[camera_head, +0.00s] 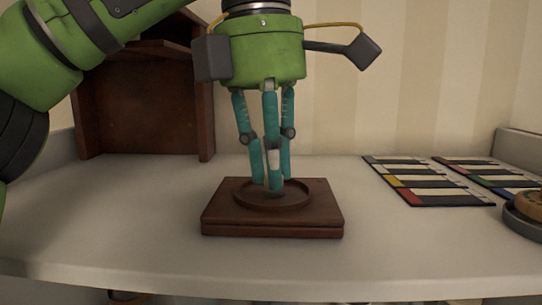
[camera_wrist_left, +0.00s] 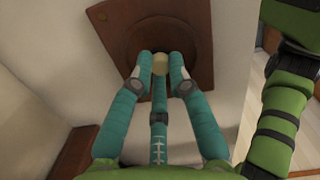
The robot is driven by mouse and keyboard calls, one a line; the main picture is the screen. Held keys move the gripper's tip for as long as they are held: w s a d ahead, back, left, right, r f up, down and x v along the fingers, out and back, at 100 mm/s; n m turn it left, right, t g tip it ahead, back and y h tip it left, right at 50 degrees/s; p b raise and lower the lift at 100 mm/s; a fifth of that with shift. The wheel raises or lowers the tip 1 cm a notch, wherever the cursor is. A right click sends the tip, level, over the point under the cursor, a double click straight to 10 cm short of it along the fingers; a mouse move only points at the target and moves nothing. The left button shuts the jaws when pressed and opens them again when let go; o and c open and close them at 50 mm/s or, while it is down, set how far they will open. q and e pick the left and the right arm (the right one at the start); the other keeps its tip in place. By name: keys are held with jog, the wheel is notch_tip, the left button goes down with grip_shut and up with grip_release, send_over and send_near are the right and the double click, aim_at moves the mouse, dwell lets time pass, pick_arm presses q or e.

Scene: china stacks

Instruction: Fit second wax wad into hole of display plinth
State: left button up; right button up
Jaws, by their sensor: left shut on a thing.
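The display plinth (camera_head: 272,228) is a dark brown square wooden block with a round raised ring on top, standing mid-table. It also shows in the wrist view (camera_wrist_left: 197,68). My left gripper (camera_head: 268,183) has three teal fingers and points straight down over the ring, with its fingertips at about ring height. In the wrist view it is shut on a small cream wax wad (camera_wrist_left: 160,63), held between the fingertips over the ring area. In the head view the fingers hide the wad. I cannot tell whether it touches the plinth. The holes are not visible. My right gripper is not in view.
A dark wooden cabinet (camera_head: 146,105) stands at the back left. Strips with coloured and pale bands (camera_head: 428,180) lie flat at the right. A round brown object (camera_head: 528,208) is cut off at the right edge. The white tabletop (camera_head: 110,215) around the plinth is clear.

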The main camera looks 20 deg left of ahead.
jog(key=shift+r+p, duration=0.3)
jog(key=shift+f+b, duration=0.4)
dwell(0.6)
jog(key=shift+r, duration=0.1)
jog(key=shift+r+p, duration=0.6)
jog(key=shift+p, duration=0.1)
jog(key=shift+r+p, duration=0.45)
dwell(2.4)
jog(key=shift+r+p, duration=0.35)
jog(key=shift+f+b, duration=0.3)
dwell(2.0)
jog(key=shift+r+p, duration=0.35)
